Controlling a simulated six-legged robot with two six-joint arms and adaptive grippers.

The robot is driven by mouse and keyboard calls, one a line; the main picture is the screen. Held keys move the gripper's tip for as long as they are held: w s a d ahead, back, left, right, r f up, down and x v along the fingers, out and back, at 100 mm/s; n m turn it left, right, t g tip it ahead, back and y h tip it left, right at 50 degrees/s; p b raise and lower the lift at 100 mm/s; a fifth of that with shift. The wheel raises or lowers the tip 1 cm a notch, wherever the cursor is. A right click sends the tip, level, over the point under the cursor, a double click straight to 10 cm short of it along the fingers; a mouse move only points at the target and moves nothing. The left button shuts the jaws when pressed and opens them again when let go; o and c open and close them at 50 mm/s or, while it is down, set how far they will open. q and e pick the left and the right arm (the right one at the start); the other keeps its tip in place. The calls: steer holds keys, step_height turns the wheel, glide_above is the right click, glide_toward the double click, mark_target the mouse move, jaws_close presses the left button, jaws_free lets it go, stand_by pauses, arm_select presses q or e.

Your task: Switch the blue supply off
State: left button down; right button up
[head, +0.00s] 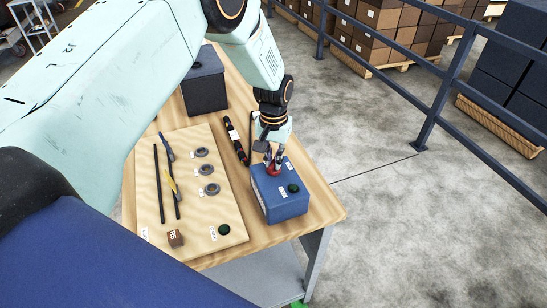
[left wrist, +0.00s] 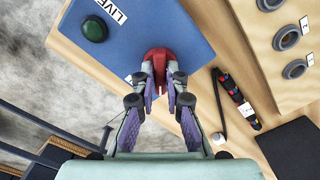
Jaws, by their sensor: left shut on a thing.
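The blue supply is a blue box (head: 283,205) near the right edge of the wooden table, and it fills the top of the left wrist view (left wrist: 190,25). A dark green lamp (head: 293,188) sits on its top, beside a "LIVE" label (left wrist: 109,11) in the left wrist view. A red knob (left wrist: 158,54) stands at the near end of the top in that view; its lower part is partly hidden by the fingers. My left gripper (head: 273,164) reaches down from above and is shut on the red knob. My right gripper is in neither view.
A black labelled tester (head: 235,141) lies close by. A dark box (head: 205,85) stands behind. A railing (head: 440,100) runs beyond.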

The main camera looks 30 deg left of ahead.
mark_target(273, 162)
arm_select(q)
steer(key=n, duration=0.4)
steer(key=shift+s+f, duration=0.1)
steer(key=shift+n+p, duration=0.3)
steer(key=shift+n, duration=1.8)
steer(key=c, duration=1.4)
jaws_free()
steer(key=shift+r, duration=6)
